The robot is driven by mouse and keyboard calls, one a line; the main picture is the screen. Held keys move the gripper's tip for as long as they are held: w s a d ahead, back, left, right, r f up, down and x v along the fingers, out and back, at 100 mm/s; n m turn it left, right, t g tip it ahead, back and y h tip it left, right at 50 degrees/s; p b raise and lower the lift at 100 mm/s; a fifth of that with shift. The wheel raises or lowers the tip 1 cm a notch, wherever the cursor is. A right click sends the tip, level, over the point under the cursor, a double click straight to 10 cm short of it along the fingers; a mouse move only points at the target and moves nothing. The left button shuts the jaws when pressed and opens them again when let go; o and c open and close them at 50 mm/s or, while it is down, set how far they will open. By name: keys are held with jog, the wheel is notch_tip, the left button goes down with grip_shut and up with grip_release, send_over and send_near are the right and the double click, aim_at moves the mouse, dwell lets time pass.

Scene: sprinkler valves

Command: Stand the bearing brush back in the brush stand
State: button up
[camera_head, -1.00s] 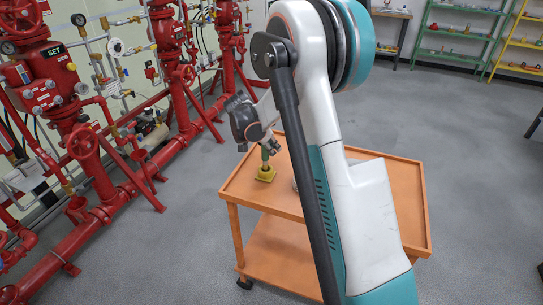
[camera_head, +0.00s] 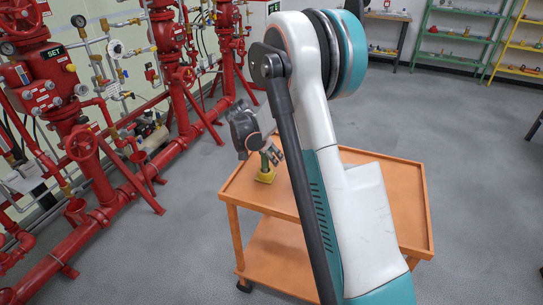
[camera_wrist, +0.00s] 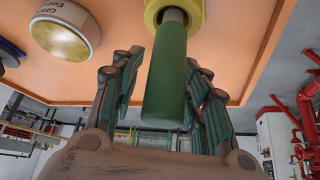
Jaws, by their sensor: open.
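The bearing brush has a green handle (camera_wrist: 167,80) and a grey shaft; its green part also shows in the head view (camera_head: 265,160). It stands upright, with the shaft going into the yellow brush stand (camera_head: 265,177) on the orange cart's top. The stand's yellow rim (camera_wrist: 217,14) circles the shaft in the wrist view. The brush's lower end is hidden inside. My gripper (camera_head: 272,157) is open, with its fingers on either side of the green handle. In the wrist view, gaps show between the handle and both fingers.
The orange cart (camera_head: 245,191) has a raised edge. Red valve pipework (camera_head: 110,205) lines the left. Shelves (camera_head: 465,40) stand at the back right.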

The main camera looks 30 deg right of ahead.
jog(key=shift+a+r+p, duration=0.1)
jog(key=shift+r+p, duration=0.2)
jog(key=shift+r, duration=0.2)
jog(key=s+a+r+n+p, duration=0.1)
jog(key=s+a+r, duration=0.15)
jog(key=r, duration=0.25)
jog(key=s+a+r+n+t+y+p, duration=0.1)
jog(key=s+a+r, duration=0.1)
jog(key=a+r, duration=0.3)
jog(key=s+a+r+n+p, duration=0.1)
jog(key=s+a+r, duration=0.1)
jog(key=r, duration=0.4)
jog(key=s+a+r+n+t+y, duration=0.1)
jog(key=s+a+n, duration=0.3)
jog(key=s, duration=0.4)
jog(key=s+a+r+n+t+y, duration=0.2)
jog(key=s+a+n, duration=0.2)
jog(key=s, duration=0.4)
jog(key=s+a+r+n+t+y, duration=0.1)
jog(key=s+a+n, duration=0.3)
jog(key=s, duration=0.5)
jog(key=shift+a+r+n+t+y, duration=0.2)
jog(key=shift+a+n+t+y, duration=0.1)
jog(key=shift+n+t+y, duration=0.25)
jog(key=shift+c, duration=0.8)
jog(key=shift+d, duration=0.1)
